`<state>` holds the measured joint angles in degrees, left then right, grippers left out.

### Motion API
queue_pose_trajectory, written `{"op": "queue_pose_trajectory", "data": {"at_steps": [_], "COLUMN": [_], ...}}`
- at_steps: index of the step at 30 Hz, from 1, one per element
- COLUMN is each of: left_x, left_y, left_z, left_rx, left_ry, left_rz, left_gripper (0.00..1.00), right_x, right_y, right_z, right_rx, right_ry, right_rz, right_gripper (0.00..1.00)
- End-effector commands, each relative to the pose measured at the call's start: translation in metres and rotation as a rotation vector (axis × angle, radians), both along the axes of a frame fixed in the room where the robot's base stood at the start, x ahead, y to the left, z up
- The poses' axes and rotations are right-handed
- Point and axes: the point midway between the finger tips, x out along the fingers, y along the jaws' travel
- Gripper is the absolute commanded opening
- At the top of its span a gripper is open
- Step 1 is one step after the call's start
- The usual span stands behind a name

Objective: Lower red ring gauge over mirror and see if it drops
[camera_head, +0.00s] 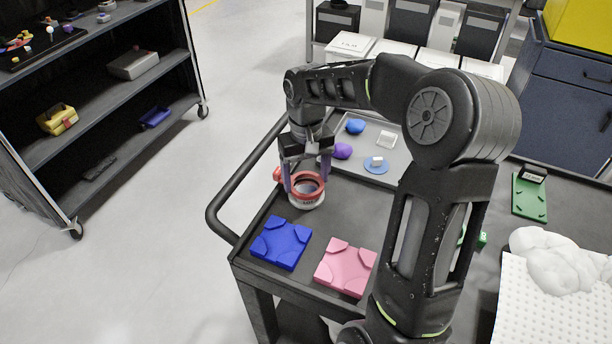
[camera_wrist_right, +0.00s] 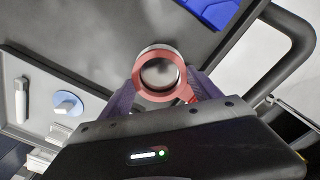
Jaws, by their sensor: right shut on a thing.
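The red ring gauge (camera_head: 308,196) is a ring with a short handle, held low over the dark cart top. It also shows in the wrist view (camera_wrist_right: 157,97). My right gripper (camera_head: 306,178), with purple fingers, is shut on the ring gauge; its fingers also flank the ring in the wrist view (camera_wrist_right: 163,86). The round mirror (camera_wrist_right: 160,72) shows grey through the ring. Its pale mount (camera_head: 306,205) stands on the cart directly under the ring. I cannot tell whether the ring is around the mirror or just above it. My left gripper is out of view.
A blue fixture block (camera_head: 281,243) and a pink one (camera_head: 346,267) lie in front on the cart. A grey tray (camera_head: 397,165) behind holds blue and purple pieces and a blue disc (camera_head: 376,168). The cart's handle rail (camera_head: 213,215) runs along the left.

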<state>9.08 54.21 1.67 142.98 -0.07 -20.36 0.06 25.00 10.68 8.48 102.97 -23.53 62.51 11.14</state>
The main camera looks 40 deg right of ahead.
Motion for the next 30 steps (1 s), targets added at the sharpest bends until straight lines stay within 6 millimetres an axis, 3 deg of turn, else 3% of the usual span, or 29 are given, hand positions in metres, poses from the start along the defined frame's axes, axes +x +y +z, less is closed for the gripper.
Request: {"op": "queue_pose_trajectory", "data": {"at_steps": [30], "left_x": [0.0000], "left_y": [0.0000], "left_z": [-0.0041], "left_rx": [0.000], "left_ry": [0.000], "left_rz": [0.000], "left_gripper": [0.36], "right_x": [0.0001], "right_y": [0.0002], "right_z": [-0.0064], "right_rx": [0.000], "right_ry": [0.000], "right_rz": [0.000], "right_gripper": [0.28]}}
